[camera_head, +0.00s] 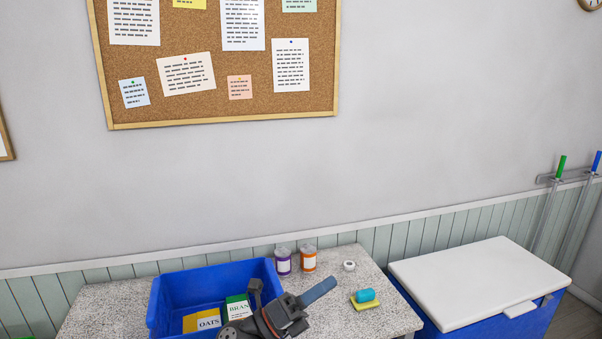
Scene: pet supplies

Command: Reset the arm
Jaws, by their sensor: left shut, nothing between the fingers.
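My left gripper (287,312) is at the bottom middle of the head view, a dark grey shape with an orange-red band, over the right front part of the blue bin. It is shut and its fingers are hard to make out. A blue-grey bar (318,290) shows beside it, and I cannot tell what it belongs to. My right gripper is not in view.
The blue bin (160,297) on the speckled table (95,308) holds OATS (206,321) and BRAN (238,306) packages. Purple (283,262) and orange (308,259) jars, a white roll (349,266) and a teal roll on a yellow sponge (365,298) are nearby. A white-lidded blue chest (480,280) stands right.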

